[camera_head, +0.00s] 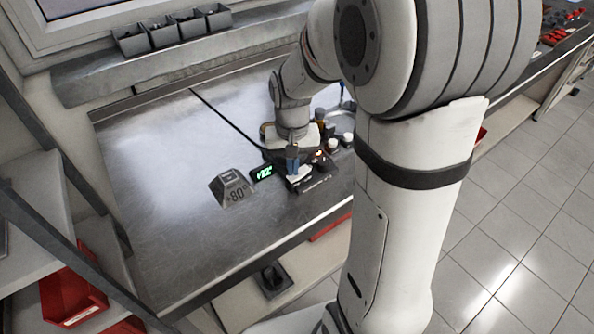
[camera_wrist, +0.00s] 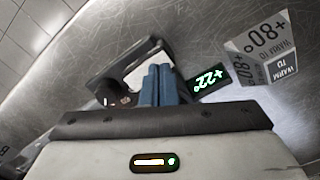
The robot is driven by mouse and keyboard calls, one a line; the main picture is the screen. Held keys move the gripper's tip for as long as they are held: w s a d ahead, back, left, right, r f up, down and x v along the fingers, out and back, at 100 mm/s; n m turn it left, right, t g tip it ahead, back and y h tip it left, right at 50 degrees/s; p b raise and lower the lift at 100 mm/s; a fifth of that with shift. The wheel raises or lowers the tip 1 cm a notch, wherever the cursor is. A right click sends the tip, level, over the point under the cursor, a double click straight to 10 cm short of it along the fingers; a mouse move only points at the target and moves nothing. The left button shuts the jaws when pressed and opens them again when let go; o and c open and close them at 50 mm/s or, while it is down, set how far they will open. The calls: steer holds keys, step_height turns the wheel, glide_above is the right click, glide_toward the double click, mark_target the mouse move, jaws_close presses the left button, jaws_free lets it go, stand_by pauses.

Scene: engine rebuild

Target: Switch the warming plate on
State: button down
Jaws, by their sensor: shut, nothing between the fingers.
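The warming plate (camera_head: 318,183) is a small dark unit with a pale top, standing near the front of the steel bench. Its green display (camera_head: 263,173) reads about +22° in the wrist view (camera_wrist: 208,78). Small controls (camera_wrist: 124,99) show on the plate's dark front face in the wrist view; their setting is too small to read. My gripper (camera_head: 292,170) points down at the plate, its blue fingers together and empty. In the wrist view the fingertips (camera_wrist: 158,72) overlap the pale top (camera_wrist: 135,78); I cannot tell whether they touch it.
A grey sign (camera_head: 235,190) reading "WARM TO +80°" stands left of the display. Small bottles (camera_head: 347,140) stand close behind the plate on the right. The bench's left side (camera_head: 150,190) is clear. Black bins (camera_head: 165,35) sit on the back ledge.

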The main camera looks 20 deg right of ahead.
step_height(320, 180, up, 6)
steer(key=p, duration=0.4)
stand_by(0.6)
